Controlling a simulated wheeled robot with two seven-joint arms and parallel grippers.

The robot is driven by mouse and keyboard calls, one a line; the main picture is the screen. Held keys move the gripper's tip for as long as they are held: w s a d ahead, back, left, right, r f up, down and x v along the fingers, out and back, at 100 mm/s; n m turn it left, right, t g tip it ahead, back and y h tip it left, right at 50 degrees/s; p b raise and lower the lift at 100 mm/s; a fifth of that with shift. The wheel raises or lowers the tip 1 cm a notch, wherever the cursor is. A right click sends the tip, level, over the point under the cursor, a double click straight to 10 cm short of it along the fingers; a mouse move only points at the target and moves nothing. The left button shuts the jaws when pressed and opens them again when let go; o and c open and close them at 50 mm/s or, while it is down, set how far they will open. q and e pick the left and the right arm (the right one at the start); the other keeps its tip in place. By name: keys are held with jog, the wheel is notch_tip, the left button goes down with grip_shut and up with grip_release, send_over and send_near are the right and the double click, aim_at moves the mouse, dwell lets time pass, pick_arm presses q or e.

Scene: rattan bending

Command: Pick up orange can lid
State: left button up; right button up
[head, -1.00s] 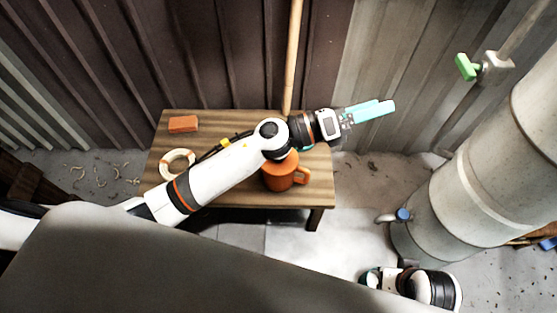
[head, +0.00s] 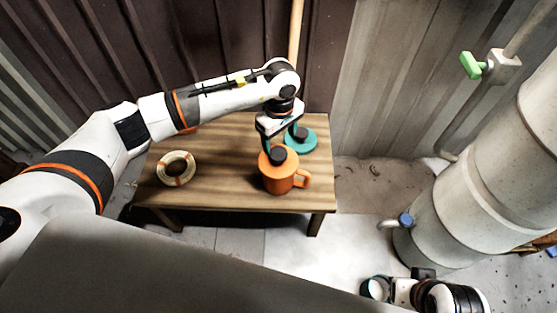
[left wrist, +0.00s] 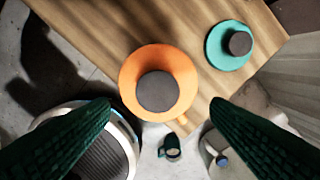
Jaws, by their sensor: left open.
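The orange can (head: 276,183), a mug shape with a handle on its right, stands upright near the front right of the small wooden table. Its orange lid (head: 265,159) with a dark round knob sits on top. In the left wrist view the lid (left wrist: 184,68) is seen from above, ahead of the fingers. My left gripper (head: 283,140) is open and empty, pointing down above and just behind the lid. Its two dark teal fingers (left wrist: 160,108) are spread wide in the wrist view. My right arm shows at the bottom right; its fingers cannot be made out.
A teal lid (head: 308,144) with a dark knob lies behind and right of the can, close to my left gripper. A beige and orange ring (head: 163,167) lies on the left of the table (head: 222,170). A pole stands behind; a large grey cylinder (head: 470,190) stands right.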

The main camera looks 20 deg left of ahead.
aim_at(277, 152)
pick_arm(q)
notch_tip(277, 152, down, 3)
jog(key=shift+r, duration=0.2)
jog(key=f, duration=0.1)
jog(key=f+b, duration=0.1)
jog(key=f, duration=0.2)
jog(key=shift+a, duration=0.3)
jog(key=shift+f, duration=0.55)
jog(key=shift+c, duration=0.2)
